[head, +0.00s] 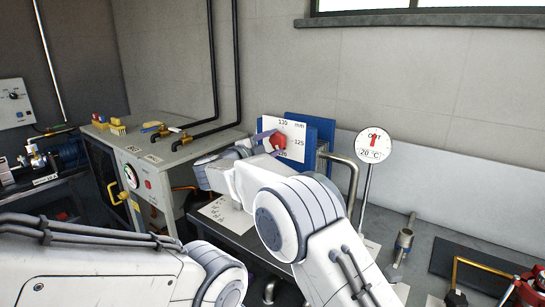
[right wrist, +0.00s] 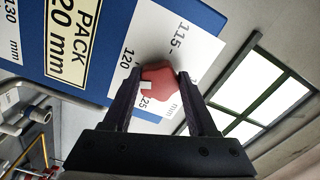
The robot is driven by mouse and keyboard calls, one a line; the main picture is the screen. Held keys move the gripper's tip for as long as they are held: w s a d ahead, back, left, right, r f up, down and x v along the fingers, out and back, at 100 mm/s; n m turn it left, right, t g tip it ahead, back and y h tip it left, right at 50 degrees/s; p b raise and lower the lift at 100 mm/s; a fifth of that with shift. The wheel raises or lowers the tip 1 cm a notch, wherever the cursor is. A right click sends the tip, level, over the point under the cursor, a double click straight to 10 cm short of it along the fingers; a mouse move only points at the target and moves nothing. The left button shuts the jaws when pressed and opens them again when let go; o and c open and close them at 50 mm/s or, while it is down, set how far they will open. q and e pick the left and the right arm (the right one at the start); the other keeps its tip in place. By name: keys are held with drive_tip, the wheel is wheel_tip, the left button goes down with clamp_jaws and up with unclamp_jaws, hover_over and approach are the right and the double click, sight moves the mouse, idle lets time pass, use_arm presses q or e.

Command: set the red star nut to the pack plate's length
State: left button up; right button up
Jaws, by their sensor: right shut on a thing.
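The red star nut (head: 278,140) sits on a white dial card (head: 296,130) marked in mm on the blue plate pack. My right gripper (head: 269,141) is shut on the nut. In the right wrist view the gripper (right wrist: 158,82) has one finger on each side of the nut (right wrist: 165,88). A white mark on the nut's left edge lies between the 120 and the partly hidden 125 on the card (right wrist: 180,40). The yellow pack plate (right wrist: 72,35) reads "PACK" and "20 mm", with any leading digit cut off. My left gripper is out of view.
A round sign on a post (head: 374,147) reads "20 °C" with a red arrow. Left of the blue frame (head: 319,128) stands a grey cabinet (head: 170,150) with pipes and a gauge. A bent pipe (head: 349,170) stands close right of my right arm.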

drive_tip(key=shift+s+a+f+m+b, duration=0.1)
drive_tip(key=shift+f+m+b, duration=0.05)
drive_tip(key=shift+m+b, duration=1.65)
drive_tip(key=o, duration=1.4)
drive_tip(key=shift+c, duration=0.2)
drive_tip(key=shift+r, duration=0.2)
